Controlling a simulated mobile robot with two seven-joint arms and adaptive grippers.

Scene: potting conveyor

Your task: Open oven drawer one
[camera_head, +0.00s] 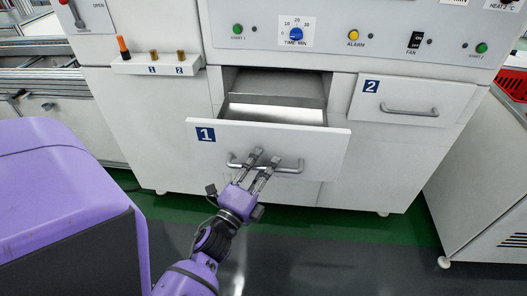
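Oven drawer one (318,148) has a white front with a blue "1" label (206,134). It stands pulled out from the oven, and its metal-lined inside (275,112) shows behind the front. Its grey bar handle (291,168) runs across the front.
Drawer two (420,96), to the right, is closed. The control panel (325,36) with a timer knob is above. A small shelf (155,66) juts out at upper left. A white cabinet (490,170) stands at right. Green and grey floor (345,240) is clear below.

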